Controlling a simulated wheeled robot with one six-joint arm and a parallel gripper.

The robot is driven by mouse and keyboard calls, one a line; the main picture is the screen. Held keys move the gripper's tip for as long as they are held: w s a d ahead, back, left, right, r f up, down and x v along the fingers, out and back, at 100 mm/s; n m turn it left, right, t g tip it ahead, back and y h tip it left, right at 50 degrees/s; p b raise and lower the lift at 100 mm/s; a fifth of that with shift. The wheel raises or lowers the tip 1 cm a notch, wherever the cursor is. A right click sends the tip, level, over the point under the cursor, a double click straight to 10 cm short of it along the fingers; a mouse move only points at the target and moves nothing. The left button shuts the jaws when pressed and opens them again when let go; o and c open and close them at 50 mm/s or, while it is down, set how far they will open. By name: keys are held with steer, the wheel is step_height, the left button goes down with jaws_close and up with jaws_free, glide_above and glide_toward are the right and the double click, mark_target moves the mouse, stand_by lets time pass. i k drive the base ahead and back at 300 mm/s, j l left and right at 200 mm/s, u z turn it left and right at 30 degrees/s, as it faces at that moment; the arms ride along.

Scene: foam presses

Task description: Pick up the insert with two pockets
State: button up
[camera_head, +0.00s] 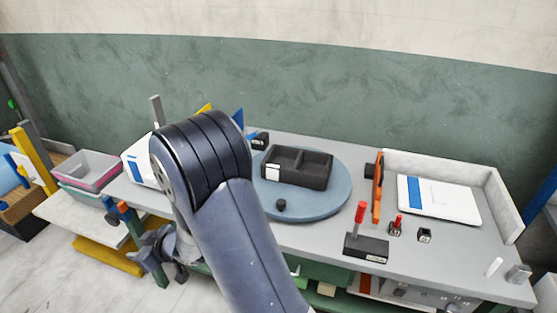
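A dark foam insert with two pockets (315,183) sits on a round blue-grey turntable (335,204) on the grey bench. A divider splits it into two open, empty-looking pockets, and a white label (272,173) is on its front left. My gripper (150,260) is low at the left, by the bench's front edge and well apart from the insert. It is partly behind my arm and small, so I cannot tell how its fingers stand. I see nothing held in it. My arm covers the left edge of the turntable.
A small black knob (281,205) is on the turntable. To the right are a red-handled tool on a black block (366,247), an orange upright piece (377,192), and a white-and-blue case (438,200) within a low pale wall. Stacked bins (88,170) stand left.

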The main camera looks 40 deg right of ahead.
mark_target(311, 169)
steer(key=i+j+z, duration=0.1)
steer(key=z, duration=0.35)
steer(key=i+j+z, duration=0.2)
steer(key=z, duration=0.25)
steer(key=i+j+z, duration=0.2)
steer(key=z, duration=0.25)
steer(key=i+j+z, duration=0.1)
steer(key=j+z, duration=0.2)
steer(key=z, duration=0.15)
steer(key=j+z, duration=1.15)
